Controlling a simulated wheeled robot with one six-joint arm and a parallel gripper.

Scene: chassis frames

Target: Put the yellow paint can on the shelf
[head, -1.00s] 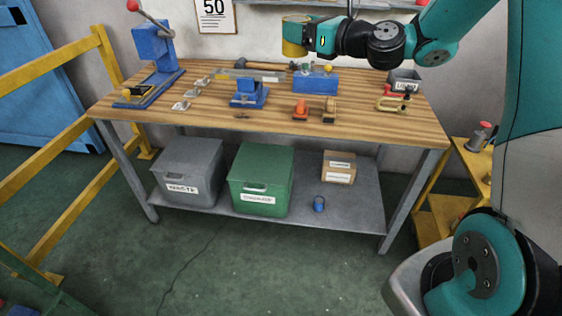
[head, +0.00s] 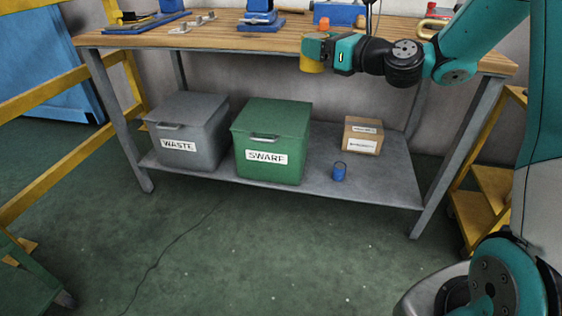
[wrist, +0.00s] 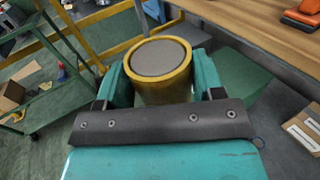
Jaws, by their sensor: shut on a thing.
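The yellow paint can (head: 312,66) is held in my gripper (head: 322,50) in front of the workbench's front edge, at about tabletop height. In the wrist view the can (wrist: 162,88) stands between the two teal fingers, with its round grey top facing the camera. My gripper (wrist: 160,85) is shut on it. The shelf (head: 300,194) is the grey lower board under the workbench, below the can in the head view.
On the shelf are a grey WASTE bin (head: 187,130), a green SWARF bin (head: 272,140), a small cardboard box (head: 362,136) and a blue can (head: 339,171). Bare shelf shows right of the blue can. The wooden benchtop (head: 225,36) is above. Yellow steps (head: 490,190) stand at the right.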

